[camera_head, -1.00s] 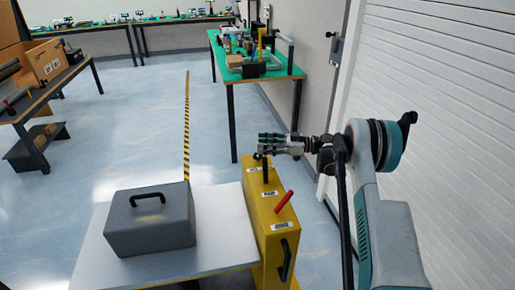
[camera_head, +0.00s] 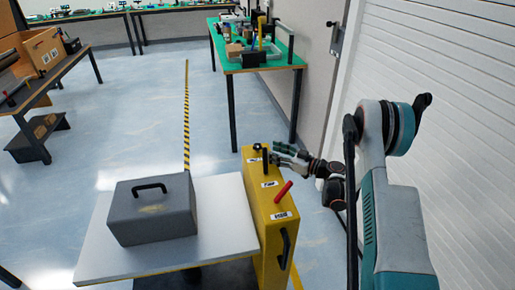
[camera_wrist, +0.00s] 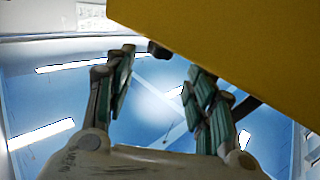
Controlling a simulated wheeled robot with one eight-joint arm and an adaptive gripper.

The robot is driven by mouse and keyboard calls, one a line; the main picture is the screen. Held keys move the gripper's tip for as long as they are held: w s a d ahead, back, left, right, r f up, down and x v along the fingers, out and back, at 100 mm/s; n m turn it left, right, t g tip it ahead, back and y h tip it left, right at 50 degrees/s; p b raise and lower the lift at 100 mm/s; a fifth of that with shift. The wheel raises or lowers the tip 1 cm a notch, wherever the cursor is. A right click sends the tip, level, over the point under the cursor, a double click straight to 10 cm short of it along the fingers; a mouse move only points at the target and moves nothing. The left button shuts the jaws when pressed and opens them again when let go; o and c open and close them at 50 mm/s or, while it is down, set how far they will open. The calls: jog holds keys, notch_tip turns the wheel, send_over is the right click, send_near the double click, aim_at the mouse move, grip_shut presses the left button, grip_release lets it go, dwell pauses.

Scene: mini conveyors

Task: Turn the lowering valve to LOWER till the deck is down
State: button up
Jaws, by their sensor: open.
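A yellow lift housing (camera_head: 265,235) stands at the right end of a pale flat deck (camera_head: 232,225), which is raised above the floor. On the housing top are an upright black lever (camera_head: 265,160) with a round knob and a tilted red lever (camera_head: 283,191). The small labels are too blurred to read, so I cannot tell which lever is the valve. My gripper (camera_head: 276,152) is open at the housing's far right edge, close to the black lever. In the wrist view its fingers (camera_wrist: 160,62) are spread below the yellow housing (camera_wrist: 240,35), with a dark knob (camera_wrist: 158,50) between the tips.
A grey case (camera_head: 150,222) with a black handle rests on the deck. A green-topped table (camera_head: 245,65) with equipment stands behind. A workbench with boxes (camera_head: 45,50) is at the left. A white wall is close on the right; the middle floor is clear.

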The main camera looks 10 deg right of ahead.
aim_at(257, 145)
jog(key=b+x, duration=0.2)
jog(key=x, duration=0.6)
jog(key=shift+w+a, duration=0.1)
jog(key=c, duration=1.1)
